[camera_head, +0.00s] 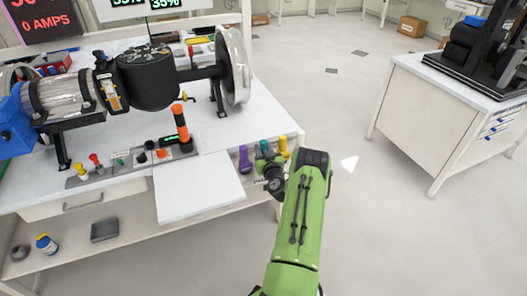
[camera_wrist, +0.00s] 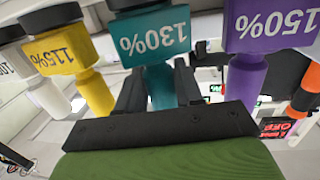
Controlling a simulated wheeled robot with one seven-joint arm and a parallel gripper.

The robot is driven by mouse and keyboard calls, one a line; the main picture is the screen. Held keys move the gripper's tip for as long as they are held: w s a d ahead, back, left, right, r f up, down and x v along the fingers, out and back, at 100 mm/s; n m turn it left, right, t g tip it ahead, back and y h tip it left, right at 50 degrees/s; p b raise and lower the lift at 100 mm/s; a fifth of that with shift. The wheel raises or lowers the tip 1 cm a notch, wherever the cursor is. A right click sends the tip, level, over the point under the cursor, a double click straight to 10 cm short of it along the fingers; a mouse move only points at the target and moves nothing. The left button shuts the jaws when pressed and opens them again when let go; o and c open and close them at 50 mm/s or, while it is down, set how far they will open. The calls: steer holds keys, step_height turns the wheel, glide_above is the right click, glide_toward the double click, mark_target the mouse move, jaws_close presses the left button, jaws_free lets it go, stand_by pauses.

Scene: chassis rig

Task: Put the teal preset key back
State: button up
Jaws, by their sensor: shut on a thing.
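The teal preset key (camera_wrist: 160,85), marked 130%, is between the two dark fingers of my gripper (camera_wrist: 158,78) in the wrist view. The gripper is shut on its narrower body. In the head view the teal key (camera_head: 264,146) shows just beyond my gripper (camera_head: 268,163), at the bench's right end. It is between the purple key (camera_head: 245,162), marked 150%, and the yellow key (camera_head: 283,147), marked 115%. These neighbours also show in the wrist view, purple (camera_wrist: 250,80) and yellow (camera_wrist: 92,92). I cannot tell whether the teal key is seated or held clear.
A white key (camera_wrist: 48,97) stands beyond the yellow one in the wrist view. The neighbouring keys are close on both sides. On the bench (camera_head: 205,180) are a motor rig (camera_head: 145,75) and an orange-topped lever (camera_head: 181,125). The floor to the right is clear up to another cabinet (camera_head: 430,110).

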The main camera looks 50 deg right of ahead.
steer(key=o, duration=1)
